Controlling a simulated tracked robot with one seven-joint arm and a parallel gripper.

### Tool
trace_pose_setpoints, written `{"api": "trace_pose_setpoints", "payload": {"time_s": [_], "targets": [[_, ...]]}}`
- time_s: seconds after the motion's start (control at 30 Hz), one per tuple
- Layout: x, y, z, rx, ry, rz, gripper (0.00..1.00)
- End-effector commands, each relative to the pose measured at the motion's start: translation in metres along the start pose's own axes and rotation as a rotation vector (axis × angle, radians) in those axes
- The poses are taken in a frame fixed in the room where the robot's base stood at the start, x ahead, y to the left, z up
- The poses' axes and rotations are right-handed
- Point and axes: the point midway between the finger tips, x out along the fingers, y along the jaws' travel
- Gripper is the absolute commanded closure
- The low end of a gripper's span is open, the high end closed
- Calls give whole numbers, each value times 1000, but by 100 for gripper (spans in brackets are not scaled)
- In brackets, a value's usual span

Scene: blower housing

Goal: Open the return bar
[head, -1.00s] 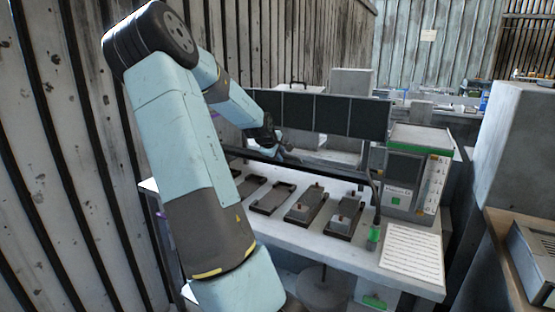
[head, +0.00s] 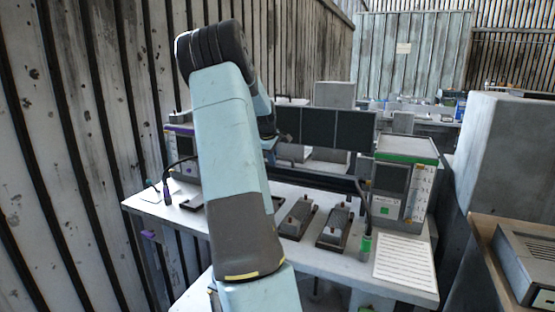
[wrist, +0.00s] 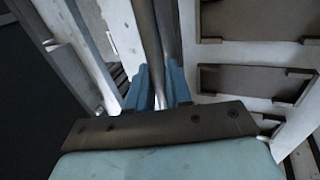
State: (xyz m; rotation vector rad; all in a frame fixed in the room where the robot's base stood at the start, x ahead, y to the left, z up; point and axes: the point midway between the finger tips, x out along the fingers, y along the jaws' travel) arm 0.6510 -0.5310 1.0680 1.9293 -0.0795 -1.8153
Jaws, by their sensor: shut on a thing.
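The return bar (head: 325,177) is a long dark bar running across the table behind the trays in the head view. In the wrist view, a grey bar (wrist: 152,30) runs away from me between the blue fingers of my gripper (wrist: 158,72). The fingers are closed on it, one on each side.
The white table (head: 325,260) holds several dark trays, two with grey blocks. A green-topped machine (head: 405,180) stands at the right end, and another instrument (head: 182,150) at the left. Dark panels (head: 320,128) stand behind the bar. A ribbed wall is close on the left.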

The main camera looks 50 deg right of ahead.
Motion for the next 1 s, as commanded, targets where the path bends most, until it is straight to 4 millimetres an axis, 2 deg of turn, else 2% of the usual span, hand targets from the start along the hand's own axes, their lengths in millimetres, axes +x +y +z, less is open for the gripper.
{"api": "trace_pose_setpoints", "payload": {"time_s": [0.47,0.5,0.63,0.87,1.0], "targets": [[0,-1,-6,-7,4,0,100],[0,-1,-6,-7,4,0,77],[0,-1,-5,-6,3,0,65],[0,-1,-4,-6,3,0,65],[-7,-1,-5,-6,3,0,65]]}}
